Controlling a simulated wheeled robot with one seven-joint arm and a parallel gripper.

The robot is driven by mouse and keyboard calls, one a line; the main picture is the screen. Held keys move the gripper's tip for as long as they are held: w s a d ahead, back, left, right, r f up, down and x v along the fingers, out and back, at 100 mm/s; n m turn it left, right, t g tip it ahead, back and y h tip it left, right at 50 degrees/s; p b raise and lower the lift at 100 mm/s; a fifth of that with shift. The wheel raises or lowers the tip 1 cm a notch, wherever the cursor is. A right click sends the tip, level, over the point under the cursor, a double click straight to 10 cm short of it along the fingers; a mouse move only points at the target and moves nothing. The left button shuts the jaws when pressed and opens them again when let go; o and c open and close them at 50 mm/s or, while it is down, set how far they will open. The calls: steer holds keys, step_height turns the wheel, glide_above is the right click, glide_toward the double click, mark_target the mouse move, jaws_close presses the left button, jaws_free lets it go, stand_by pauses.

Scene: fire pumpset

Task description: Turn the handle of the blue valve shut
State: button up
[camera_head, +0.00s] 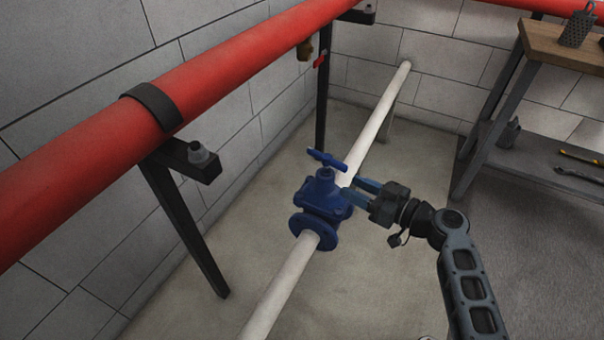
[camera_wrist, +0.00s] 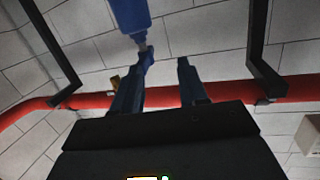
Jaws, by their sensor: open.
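The blue valve (camera_head: 322,198) sits on a white pipe (camera_head: 279,286). Its blue handle (camera_head: 327,160) is a small bar on top of the stem. My gripper (camera_head: 354,190) is open and empty, just right of the valve and a little lower than the handle in the head view. In the wrist view the valve body (camera_wrist: 130,14) hangs at the top with a silver stem and the handle (camera_wrist: 147,59) below it. The handle lies at the left fingertip, not centred between the fingers (camera_wrist: 163,68); I cannot tell whether they touch.
A thick red pipe (camera_head: 215,82) runs along the wall on dark metal brackets (camera_head: 180,205). A workbench (camera_head: 560,45) with tools on its lower shelf stands at the right. The concrete floor around the valve is clear.

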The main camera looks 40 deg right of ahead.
mark_target(331, 159)
steer(key=shift+n+t+y, duration=0.4)
steer(key=shift+n+t, duration=0.2)
steer(key=shift+t, duration=0.1)
steer(key=w+d, duration=0.1)
steer(key=w+d+r+b, duration=0.1)
steer(key=d, duration=0.1)
steer(key=shift+w+r, duration=0.2)
steer(key=shift+w, duration=0.15)
steer(key=shift+w+a+r, duration=0.1)
steer(key=shift+w+a, duration=0.15)
steer(key=shift+w, duration=1)
steer(key=shift+w+a+f, duration=0.1)
steer(key=shift+w+a, duration=0.15)
steer(key=shift+w, duration=1.05)
steer(key=shift+w+a+r, duration=0.1)
steer(key=shift+w+a, duration=0.15)
steer(key=shift+w, duration=1)
steer(key=shift+c, duration=0.4)
jaws_close()
